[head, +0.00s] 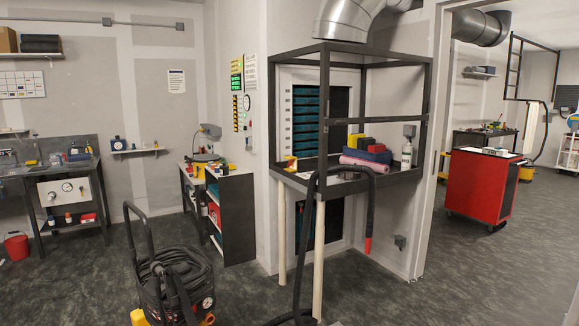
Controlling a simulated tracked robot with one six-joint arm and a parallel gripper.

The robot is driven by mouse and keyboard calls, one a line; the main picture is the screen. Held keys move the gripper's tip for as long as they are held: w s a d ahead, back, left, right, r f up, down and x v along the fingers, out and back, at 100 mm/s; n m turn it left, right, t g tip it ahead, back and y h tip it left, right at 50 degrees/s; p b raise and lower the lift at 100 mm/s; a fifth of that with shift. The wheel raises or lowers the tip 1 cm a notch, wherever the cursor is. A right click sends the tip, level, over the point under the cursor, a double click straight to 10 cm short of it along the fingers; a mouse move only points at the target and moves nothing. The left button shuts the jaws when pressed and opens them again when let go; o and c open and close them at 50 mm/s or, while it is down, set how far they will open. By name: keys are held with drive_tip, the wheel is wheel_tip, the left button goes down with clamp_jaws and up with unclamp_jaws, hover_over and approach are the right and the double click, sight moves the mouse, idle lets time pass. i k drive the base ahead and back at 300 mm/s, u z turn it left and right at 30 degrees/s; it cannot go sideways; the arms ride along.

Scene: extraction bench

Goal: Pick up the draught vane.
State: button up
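I cannot pick out the draught vane with certainty at this size. The extraction bench (398,180) stands in the middle under a dark open frame. A small red and yellow item (291,163) sits at the bench's left end; I cannot tell what it is. Red, black and yellow blocks, a pink roll (362,163) and a pale bottle (407,154) stand toward its back right. My gripper is not in view.
A black bent tube with a red end (368,246) arches in front of the bench. A black wheeled machine with coiled hose (175,275) stands at front left. A red cabinet (474,188) stands beyond the doorway. Floor between machine and bench (240,285) is clear.

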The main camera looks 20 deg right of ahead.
sight(287, 166)
drive_tip(key=z, duration=0.05)
drive_tip(key=i, duration=1.85)
drive_tip(key=z, duration=0.2)
drive_tip(key=i, duration=3.75)
drive_tip(key=u, duration=0.05)
